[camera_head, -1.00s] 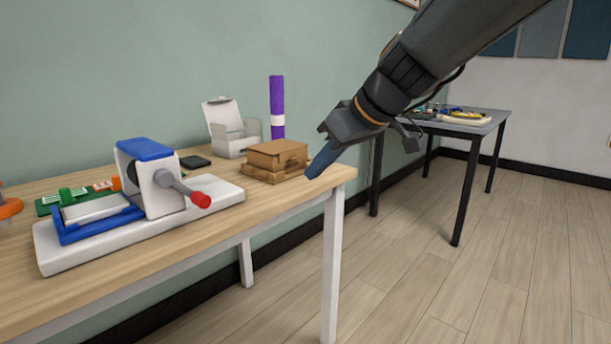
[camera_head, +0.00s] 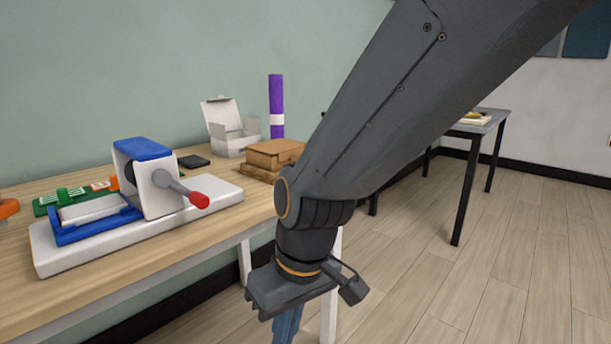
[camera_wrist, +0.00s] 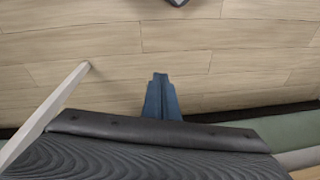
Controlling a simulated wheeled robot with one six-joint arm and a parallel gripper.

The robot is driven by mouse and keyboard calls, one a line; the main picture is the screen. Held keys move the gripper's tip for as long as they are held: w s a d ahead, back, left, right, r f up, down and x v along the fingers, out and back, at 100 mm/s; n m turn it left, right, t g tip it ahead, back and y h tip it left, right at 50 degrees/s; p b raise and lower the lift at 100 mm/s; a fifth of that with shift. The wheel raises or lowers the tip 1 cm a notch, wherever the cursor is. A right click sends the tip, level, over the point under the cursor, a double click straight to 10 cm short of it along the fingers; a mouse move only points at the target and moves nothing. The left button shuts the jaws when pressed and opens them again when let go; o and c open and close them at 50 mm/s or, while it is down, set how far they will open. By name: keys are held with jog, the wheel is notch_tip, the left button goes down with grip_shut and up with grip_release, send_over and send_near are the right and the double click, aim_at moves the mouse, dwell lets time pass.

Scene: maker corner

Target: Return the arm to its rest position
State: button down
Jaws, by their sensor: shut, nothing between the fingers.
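My gripper (camera_head: 285,328) hangs pointing down in front of the near right corner of the wooden table, lower than the tabletop. Its blue fingers run off the bottom edge of the head view. In the wrist view the blue fingers (camera_wrist: 161,98) lie together, shut, with nothing held, over the wood floor. My arm comes in from the upper right and hides part of the table's right end.
The wooden table (camera_head: 110,290) holds a white and blue device with a red-tipped lever (camera_head: 150,185), brown boxes (camera_head: 272,153), an open white box (camera_head: 230,135) and a purple roll (camera_head: 276,100). A dark table (camera_head: 485,122) stands behind right. The floor (camera_head: 500,270) at right is clear.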

jog(key=s+d+f+h, duration=0.2)
jog(key=s+f, duration=0.2)
jog(key=s, duration=0.2)
jog(key=d+r+m+p, duration=0.3)
jog(key=d+r+p, duration=0.7)
jog(key=r+p, duration=0.3)
jog(key=d+r+m+p, duration=0.4)
jog(key=d+r+p, duration=0.6)
jog(key=r+p, duration=0.4)
jog(key=shift+d+r+p, duration=0.25)
jog(key=shift+d+p, duration=0.15)
jog(key=shift+p, duration=0.15)
